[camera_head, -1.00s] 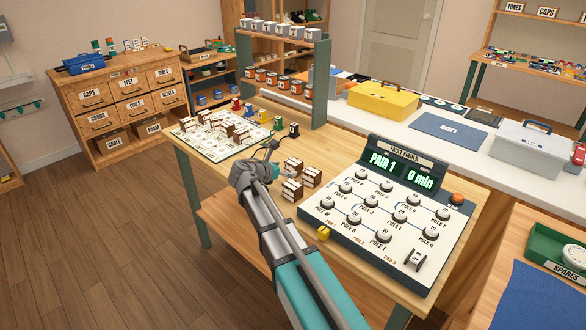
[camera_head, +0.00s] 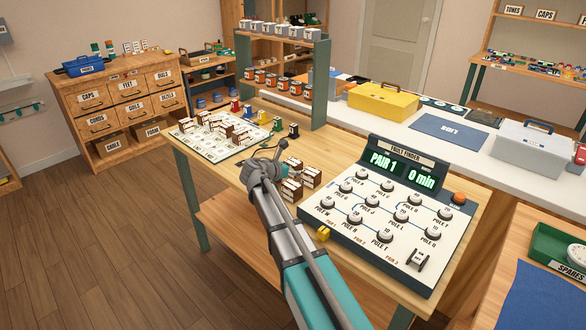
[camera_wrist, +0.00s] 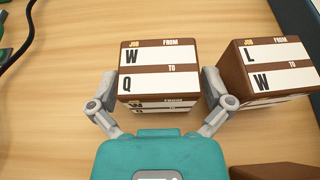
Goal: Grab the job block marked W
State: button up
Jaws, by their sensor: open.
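A brown job block with a white label reading FROM W TO Q (camera_wrist: 158,68) sits in the middle of the wrist view. My gripper (camera_wrist: 160,92) is open, with one finger at the left side of this block and one at the right; I cannot tell whether they touch it. To its right is another job block reading FROM L TO W (camera_wrist: 268,66), close to the right finger. In the head view my gripper (camera_head: 268,162) is low at the group of job blocks (camera_head: 311,178) and partly hides them.
A corner of another brown block (camera_wrist: 275,172) shows at lower right of the wrist view. The fault finder panel (camera_head: 350,213) stands right of the blocks. A card with more blocks (camera_head: 191,147) lies left, and a black cord (camera_wrist: 22,50) runs near the left edge.

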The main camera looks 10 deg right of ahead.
aim_at(296, 159)
jog(key=c, duration=1)
jog(key=shift+r, duration=0.2)
notch_tip(296, 159, up, 3)
jog(key=p, duration=0.3)
jog(key=s+a+r+p, duration=0.4)
jog(key=s+r+p, duration=0.1)
jog(key=s+a+r+p, duration=0.4)
jog(key=s+a+p, duration=0.1)
jog(key=shift+s+a+r, duration=0.15)
jog(key=shift+a+r, duration=0.1)
jog(key=shift+r, duration=0.1)
